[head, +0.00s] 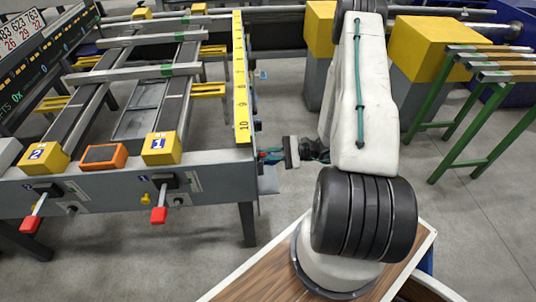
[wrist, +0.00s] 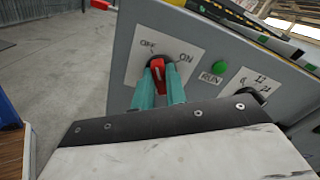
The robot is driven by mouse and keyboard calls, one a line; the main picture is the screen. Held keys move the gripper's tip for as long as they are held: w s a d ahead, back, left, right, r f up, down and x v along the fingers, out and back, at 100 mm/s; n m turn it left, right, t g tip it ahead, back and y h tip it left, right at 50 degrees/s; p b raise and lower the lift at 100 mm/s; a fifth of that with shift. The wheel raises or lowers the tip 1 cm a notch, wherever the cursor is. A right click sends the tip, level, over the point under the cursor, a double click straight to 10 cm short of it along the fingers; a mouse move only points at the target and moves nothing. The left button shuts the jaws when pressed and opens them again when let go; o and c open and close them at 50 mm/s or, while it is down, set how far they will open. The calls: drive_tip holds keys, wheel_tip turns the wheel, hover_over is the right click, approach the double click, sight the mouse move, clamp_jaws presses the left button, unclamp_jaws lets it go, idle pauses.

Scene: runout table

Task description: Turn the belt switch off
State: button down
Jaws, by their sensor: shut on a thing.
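The belt switch is a red knob (wrist: 157,73) on a white plate marked OFF on the left and ON on the right in the wrist view. The knob's upper end points up, nearer the OFF mark than the ON mark. My gripper (wrist: 159,88) has its two teal fingers closed around the knob, one on each side. In the head view my gripper (head: 268,156) reaches left to the right end of the runout table (head: 215,178). The switch face is mostly hidden there.
A green button (wrist: 219,67) marked RUN and a black knob (wrist: 254,96) sit to the right on the same panel. Red-handled levers (head: 159,215) are on the table's front. A green-legged stand (head: 455,150) is at the right.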

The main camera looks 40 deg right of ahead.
drive_tip(key=shift+n, duration=1.1)
drive_tip(key=c, duration=1.4)
unclamp_jaws()
drive_tip(key=shift+c, duration=0.2)
drive_tip(key=v, duration=0.7)
drive_tip(key=shift+s+d, duration=0.15)
drive_tip(key=shift+d, duration=0.2)
